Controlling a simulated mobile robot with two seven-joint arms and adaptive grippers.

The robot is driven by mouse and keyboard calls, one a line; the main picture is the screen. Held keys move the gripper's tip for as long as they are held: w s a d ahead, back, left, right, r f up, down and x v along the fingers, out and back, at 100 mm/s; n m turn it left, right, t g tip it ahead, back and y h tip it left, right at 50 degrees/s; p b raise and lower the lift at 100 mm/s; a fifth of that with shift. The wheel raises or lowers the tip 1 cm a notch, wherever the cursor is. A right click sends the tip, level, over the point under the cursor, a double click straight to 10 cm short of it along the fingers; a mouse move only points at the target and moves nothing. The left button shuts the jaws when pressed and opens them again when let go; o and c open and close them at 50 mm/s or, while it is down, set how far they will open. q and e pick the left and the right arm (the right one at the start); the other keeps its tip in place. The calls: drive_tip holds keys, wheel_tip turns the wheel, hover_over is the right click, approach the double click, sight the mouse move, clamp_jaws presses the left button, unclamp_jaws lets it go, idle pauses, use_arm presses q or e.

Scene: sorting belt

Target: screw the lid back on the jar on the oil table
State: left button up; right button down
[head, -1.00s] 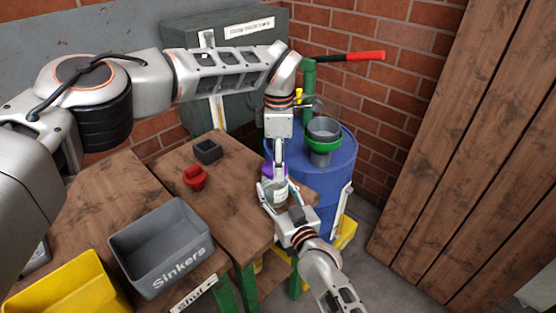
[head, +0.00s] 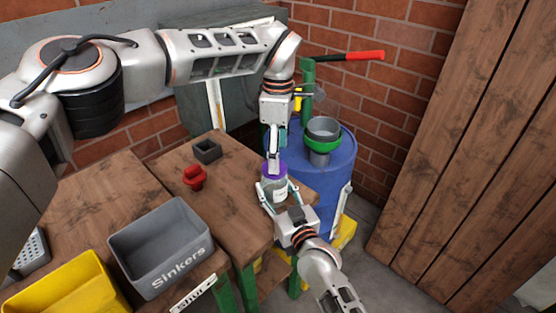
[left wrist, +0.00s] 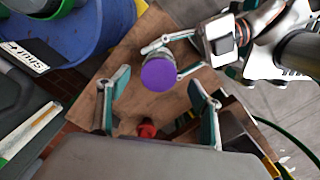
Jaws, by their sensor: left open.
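The jar (head: 275,191) is a pale, clear-looking container at the right end of the wooden oil table. The purple lid (head: 274,171) sits on top of the jar; whether it is threaded tight I cannot tell.
A red part (head: 195,178) and a small dark box (head: 207,151) sit on the table to the left. A grey Sinkers bin (head: 124,251) and a yellow bin (head: 60,291) stand nearer. A blue drum (head: 335,185) with a green-ringed funnel (head: 322,143) stands close behind the jar.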

use_arm(q)
wheel_tip(320, 180, up, 9)
drive_tip(key=shift+f, duration=0.2)
use_arm(e)
drive_tip(key=c, duration=1)
unclamp_jaws()
drive_tip(key=shift+o, duration=0.2)
drive_tip(key=shift+s+d, duration=0.1)
drive_tip(key=v, duration=1.1)
drive_tip(key=shift+s+d, duration=0.15)
drive_tip(key=shift+s, duration=0.2)
drive_tip(key=shift+f, duration=0.1)
